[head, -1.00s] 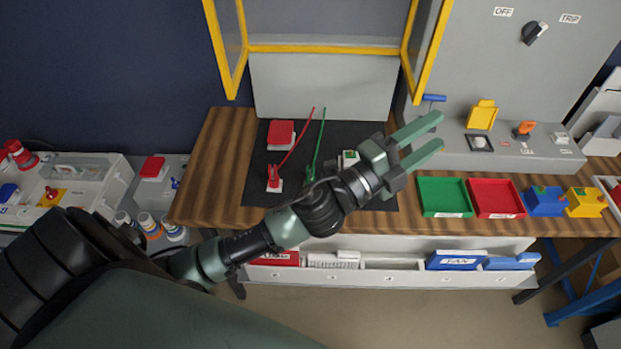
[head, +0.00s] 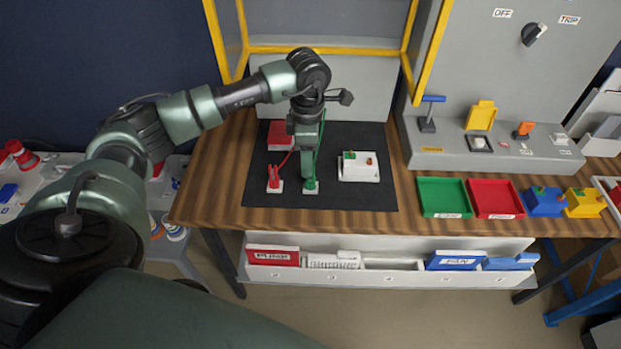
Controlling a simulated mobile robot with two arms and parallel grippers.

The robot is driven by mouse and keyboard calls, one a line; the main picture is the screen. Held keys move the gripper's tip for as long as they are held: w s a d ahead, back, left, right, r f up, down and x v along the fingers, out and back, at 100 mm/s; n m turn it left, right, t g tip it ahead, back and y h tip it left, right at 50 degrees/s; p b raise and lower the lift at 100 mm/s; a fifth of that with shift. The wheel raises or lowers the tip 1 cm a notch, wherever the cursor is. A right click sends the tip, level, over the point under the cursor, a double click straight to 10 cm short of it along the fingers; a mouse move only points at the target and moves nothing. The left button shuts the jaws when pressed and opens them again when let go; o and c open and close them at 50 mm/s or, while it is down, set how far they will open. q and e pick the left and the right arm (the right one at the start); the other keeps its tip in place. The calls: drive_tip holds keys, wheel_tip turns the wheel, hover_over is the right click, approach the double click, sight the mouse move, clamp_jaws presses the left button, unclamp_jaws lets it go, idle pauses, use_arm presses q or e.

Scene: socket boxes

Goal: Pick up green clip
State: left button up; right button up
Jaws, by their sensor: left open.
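The green clip (head: 310,185) stands on a small white base on the black mat (head: 350,200), with a green lead rising from it. My left gripper (head: 307,172) points down directly over the green clip, its fingers at the clip's upper part. The fingers are open, but they and the clip are both green and overlap, so I cannot tell whether they touch. The red clip (head: 273,181) stands on its own white base just to the left, with a red lead. My right gripper is not in view.
A red box (head: 280,135) lies behind the gripper and a white socket box (head: 359,168) sits to the right. Green (head: 443,197) and red (head: 495,199) trays stand further right. A yellow-framed enclosure (head: 325,50) rises behind the mat. The mat's front right is clear.

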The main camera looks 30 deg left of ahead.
use_arm(q)
drive_tip(key=f, duration=0.2)
drive_tip(key=f+p, duration=0.2)
drive_tip(key=f, duration=0.1)
drive_tip(key=shift+w+d+f, duration=0.25)
drive_tip(key=shift+w+f, duration=0.05)
drive_tip(key=shift+f, duration=0.5)
drive_tip(key=shift+c, duration=0.3)
clamp_jaws()
